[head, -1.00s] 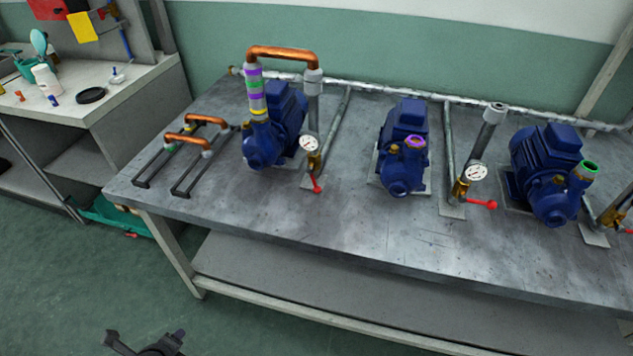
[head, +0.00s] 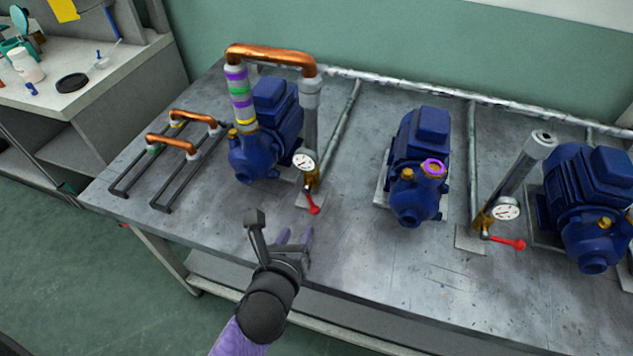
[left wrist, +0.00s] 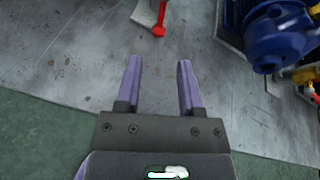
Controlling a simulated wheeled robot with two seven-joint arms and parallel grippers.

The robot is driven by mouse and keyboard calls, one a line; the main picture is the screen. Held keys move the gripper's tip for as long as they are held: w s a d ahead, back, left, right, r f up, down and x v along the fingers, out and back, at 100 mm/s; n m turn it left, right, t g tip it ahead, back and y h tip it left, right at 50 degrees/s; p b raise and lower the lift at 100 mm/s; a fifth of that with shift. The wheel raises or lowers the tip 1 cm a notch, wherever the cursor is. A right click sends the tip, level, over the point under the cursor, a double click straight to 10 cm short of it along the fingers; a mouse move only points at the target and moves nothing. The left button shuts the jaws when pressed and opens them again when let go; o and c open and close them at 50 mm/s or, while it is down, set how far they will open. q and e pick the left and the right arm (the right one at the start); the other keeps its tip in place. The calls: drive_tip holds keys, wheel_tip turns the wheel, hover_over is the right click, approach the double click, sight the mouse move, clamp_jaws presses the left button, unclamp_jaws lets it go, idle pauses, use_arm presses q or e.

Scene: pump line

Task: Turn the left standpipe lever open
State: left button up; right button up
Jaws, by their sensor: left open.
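The left standpipe lever (head: 313,206) is red and hangs off the brass valve at the foot of the left grey standpipe (head: 310,120), below a round gauge (head: 303,162). In the left wrist view the red lever (left wrist: 158,28) shows at the top, ahead of the fingers. My left gripper (head: 296,238) is open and empty above the table's front edge, in front of the lever and apart from it. Its fingers (left wrist: 158,85) are spread in the left wrist view. My right gripper is not in view.
The left blue pump (head: 268,130) carries a copper bend (head: 270,55) joined to the standpipe. A middle pump (head: 415,165) and another standpipe with a red lever (head: 508,243) stand to the right. Racked copper bends (head: 172,143) lie left. The metal tabletop (head: 370,250) is clear in front.

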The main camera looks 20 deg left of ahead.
sight(311, 204)
use_arm(q)
drive_tip(key=b+x, duration=0.4)
drive_tip(key=x, duration=0.5)
drive_tip(key=shift+w+f+b, duration=0.1)
drive_tip(key=shift+f+b, duration=0.05)
drive_tip(key=shift+b, duration=0.15)
drive_tip(key=shift+w, duration=0.2)
drive_tip(key=c, duration=0.5)
clamp_jaws()
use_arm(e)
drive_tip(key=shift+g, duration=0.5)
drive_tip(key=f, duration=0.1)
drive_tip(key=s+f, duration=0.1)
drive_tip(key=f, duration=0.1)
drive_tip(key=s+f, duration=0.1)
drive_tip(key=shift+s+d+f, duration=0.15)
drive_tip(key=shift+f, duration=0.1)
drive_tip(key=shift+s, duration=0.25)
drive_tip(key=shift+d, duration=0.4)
